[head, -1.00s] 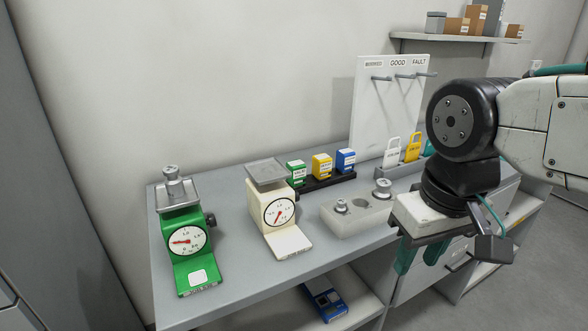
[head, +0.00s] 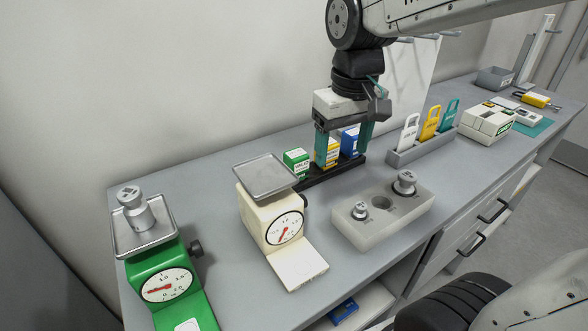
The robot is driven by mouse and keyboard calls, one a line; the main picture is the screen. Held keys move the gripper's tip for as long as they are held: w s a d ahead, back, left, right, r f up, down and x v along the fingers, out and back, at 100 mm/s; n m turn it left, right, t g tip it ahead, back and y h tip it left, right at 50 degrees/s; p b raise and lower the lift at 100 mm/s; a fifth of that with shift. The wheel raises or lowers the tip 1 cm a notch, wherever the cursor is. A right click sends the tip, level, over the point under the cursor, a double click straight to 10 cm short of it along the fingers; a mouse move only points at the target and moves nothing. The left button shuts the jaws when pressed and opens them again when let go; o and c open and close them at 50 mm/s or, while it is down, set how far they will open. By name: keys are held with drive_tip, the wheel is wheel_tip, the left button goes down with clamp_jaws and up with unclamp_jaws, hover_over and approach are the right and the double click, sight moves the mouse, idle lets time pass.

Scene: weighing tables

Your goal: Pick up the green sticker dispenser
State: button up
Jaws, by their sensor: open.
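The green sticker dispenser (head: 296,161) stands at the left end of a black rack (head: 320,174), behind the cream scale. The yellow dispenser (head: 332,152) and the blue dispenser (head: 351,141) stand to its right in the same rack. My gripper (head: 342,150) points down over the rack with its teal fingers apart. The fingers show in front of and beside the yellow and blue dispensers, to the right of the green one, and partly hide them. No finger touches the green dispenser.
A cream scale (head: 272,215) with a raised pan stands in front of the rack. A green scale (head: 164,280) bearing a weight (head: 135,208) is at left. A weight block (head: 375,222) stands at front right. A grey holder (head: 415,151) with padlock-shaped tags is further right.

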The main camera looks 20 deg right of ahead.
drive_tip(key=n, duration=0.1)
hover_over(296, 153)
drive_tip(key=s, duration=0.1)
drive_tip(key=shift+g, duration=0.4)
drive_tip(key=f, duration=0.6)
drive_tip(key=shift+d, duration=0.3)
drive_tip(key=shift+w+f, duration=0.35)
drive_tip(key=shift+f, duration=0.3)
drive_tip(key=f, duration=0.7)
drive_tip(key=shift+w+a, duration=0.15)
drive_tip(key=shift+a, duration=0.15)
drive_tip(key=shift+c, duration=0.3)
drive_tip(key=c, duration=1.1)
